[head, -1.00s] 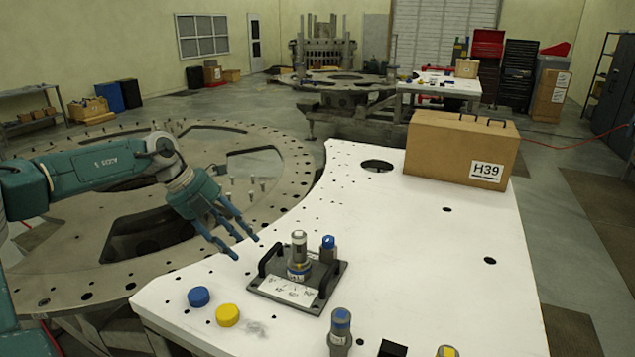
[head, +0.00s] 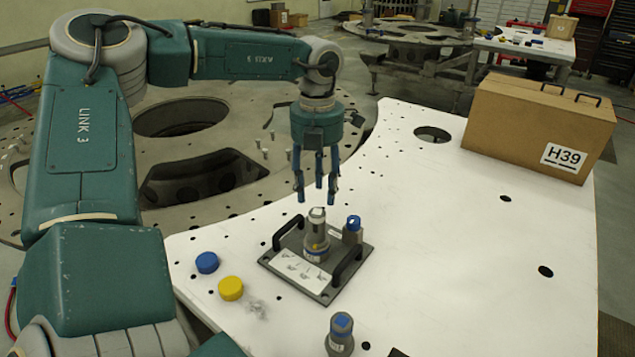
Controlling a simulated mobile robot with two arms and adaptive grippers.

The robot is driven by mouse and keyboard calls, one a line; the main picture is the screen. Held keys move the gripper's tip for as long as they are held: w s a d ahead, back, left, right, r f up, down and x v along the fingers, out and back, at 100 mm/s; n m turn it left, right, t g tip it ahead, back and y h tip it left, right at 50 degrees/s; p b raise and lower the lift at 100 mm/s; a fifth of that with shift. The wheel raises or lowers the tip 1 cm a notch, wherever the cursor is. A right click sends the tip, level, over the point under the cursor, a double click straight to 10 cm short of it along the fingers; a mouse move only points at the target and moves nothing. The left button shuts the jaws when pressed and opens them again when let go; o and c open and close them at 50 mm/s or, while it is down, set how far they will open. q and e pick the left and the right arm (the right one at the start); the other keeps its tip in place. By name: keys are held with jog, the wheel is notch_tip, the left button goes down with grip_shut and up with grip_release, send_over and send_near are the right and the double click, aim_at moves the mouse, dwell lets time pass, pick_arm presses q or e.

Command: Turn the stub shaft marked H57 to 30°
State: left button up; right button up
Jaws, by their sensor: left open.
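A grey fixture plate (head: 325,291) with two black handles lies on the white table. A metal stub shaft (head: 316,238) stands upright in its middle, with a pale top and a band low on its body. A white label (head: 299,270) with small marks lies on the plate in front of the shaft; its writing is too small to read, and I cannot make out H57. A shorter blue-topped post (head: 352,230) stands behind right of the shaft. My left gripper (head: 317,193) is open, fingers pointing down, just above the shaft top and apparently empty. My right gripper is not in view.
A blue cap (head: 207,262) and a yellow cap (head: 231,288) lie left of the plate, near a clear crumpled piece (head: 257,308). A blue-topped cylinder (head: 340,334) stands in front. A cardboard box (head: 540,125) marked H39 stands at the back right. The table's right side is clear.

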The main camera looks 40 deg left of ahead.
aim_at(317, 212)
pick_arm(q)
notch_tip(317, 212, down, 3)
jog(key=shift+f+b, duration=0.1)
jog(key=shift+b, duration=0.55)
notch_tip(317, 212, down, 3)
jog(key=b, duration=0.3)
jog(key=shift+f+b, duration=0.2)
jog(key=shift+b, duration=0.1)
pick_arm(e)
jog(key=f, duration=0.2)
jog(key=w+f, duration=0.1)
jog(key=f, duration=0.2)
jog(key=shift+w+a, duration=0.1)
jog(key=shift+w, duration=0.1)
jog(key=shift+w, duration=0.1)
pick_arm(q)
jog(key=c, duration=0.8)
jog(key=shift+c, duration=0.4)
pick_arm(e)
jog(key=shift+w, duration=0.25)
